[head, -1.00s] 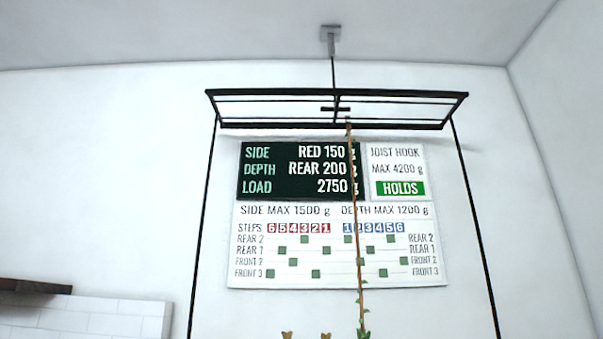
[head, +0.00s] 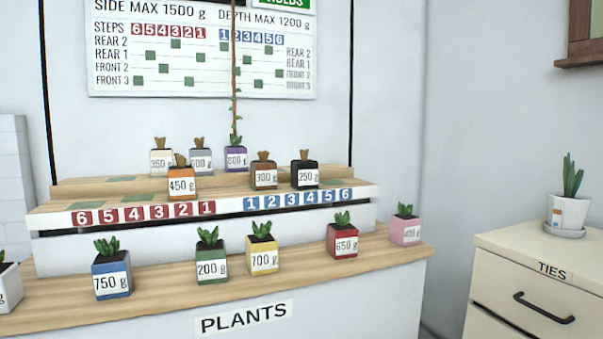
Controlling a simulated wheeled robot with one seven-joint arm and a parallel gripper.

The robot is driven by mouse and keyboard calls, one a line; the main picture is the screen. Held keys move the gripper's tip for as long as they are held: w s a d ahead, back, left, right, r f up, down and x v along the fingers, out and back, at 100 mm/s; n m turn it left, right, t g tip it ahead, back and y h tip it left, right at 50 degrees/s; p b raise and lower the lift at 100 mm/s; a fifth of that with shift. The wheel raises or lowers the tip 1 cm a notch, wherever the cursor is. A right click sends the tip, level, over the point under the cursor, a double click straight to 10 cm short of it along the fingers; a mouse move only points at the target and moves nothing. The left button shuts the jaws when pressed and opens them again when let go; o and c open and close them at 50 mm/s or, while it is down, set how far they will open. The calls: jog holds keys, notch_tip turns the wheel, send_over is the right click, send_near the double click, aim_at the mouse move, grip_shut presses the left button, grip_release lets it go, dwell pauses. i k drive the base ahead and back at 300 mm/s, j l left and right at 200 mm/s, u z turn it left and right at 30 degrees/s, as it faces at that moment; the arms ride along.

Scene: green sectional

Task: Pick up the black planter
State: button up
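The black planter (head: 305,174) is a small black cube pot with a brown plant top and a white label that reads 250 g. It stands upright on the hanging wooden shelf (head: 120,197), toward its right side, above the blue numbered steps. A brown 300 g planter (head: 264,174) stands just left of it, apart from it. My gripper is not in view.
Several planters, including the red 650 g one (head: 342,240), stand on the PLANTS counter (head: 150,294) in front of and below the shelf. Dark hanger rods and a vine rise from the shelf. A TIES cabinet (head: 535,290) with a potted plant stands at right.

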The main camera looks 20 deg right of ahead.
aim_at(304, 171)
jog(key=i+j+z, duration=0.4)
jog(key=i+j, duration=0.35)
